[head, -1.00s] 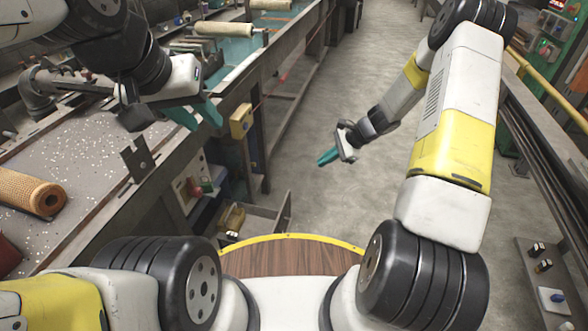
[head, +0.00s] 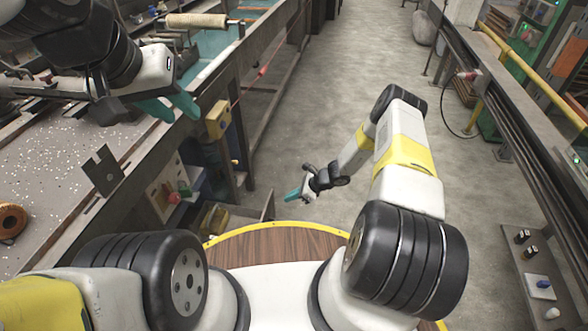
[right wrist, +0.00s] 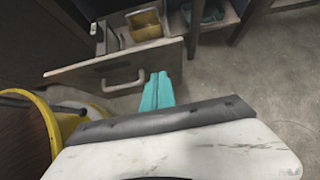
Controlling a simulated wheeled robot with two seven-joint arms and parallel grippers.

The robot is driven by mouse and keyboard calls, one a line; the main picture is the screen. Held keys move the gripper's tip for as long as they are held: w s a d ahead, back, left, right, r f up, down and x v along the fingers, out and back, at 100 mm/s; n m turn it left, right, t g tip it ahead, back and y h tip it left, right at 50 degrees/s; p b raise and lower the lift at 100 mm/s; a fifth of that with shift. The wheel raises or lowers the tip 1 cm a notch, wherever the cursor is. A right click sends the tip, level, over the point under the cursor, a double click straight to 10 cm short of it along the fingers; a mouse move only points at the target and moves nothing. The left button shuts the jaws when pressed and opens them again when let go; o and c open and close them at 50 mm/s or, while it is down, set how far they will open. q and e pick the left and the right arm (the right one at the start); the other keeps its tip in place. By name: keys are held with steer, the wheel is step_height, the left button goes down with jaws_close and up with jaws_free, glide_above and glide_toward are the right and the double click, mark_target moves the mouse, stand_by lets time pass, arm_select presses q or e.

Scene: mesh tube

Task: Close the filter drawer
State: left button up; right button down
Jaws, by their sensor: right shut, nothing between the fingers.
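The filter drawer (head: 243,218) stands pulled out below the left bench in the head view, partly hidden behind my base. In the right wrist view its grey front panel (right wrist: 75,74) and pale bar handle (right wrist: 122,83) show, with a yellow bin (right wrist: 147,22) inside the drawer. My right gripper (head: 292,195) is shut and empty, low over the floor just right of the drawer. In the right wrist view its teal fingers (right wrist: 158,80) lie together beside the right end of the panel; contact cannot be told. My left gripper (head: 172,107) is open and empty above the bench.
The left bench (head: 70,150) carries a mesh tube (head: 12,220) at its left end. A yellow box (head: 218,118) and a control panel (head: 170,190) are on the bench's side. The floor aisle (head: 330,100) is clear. A rail and shelf (head: 535,255) run along the right.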

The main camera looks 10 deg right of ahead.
mark_target(270, 200)
steer(key=a, duration=0.1)
steer(key=w+a+f, duration=0.1)
steer(key=a, duration=0.3)
steer(key=shift+w+a+f, duration=0.1)
steer(key=shift+w+f, duration=0.15)
steer(key=shift+w, duration=0.1)
steer(key=shift+a, duration=0.1)
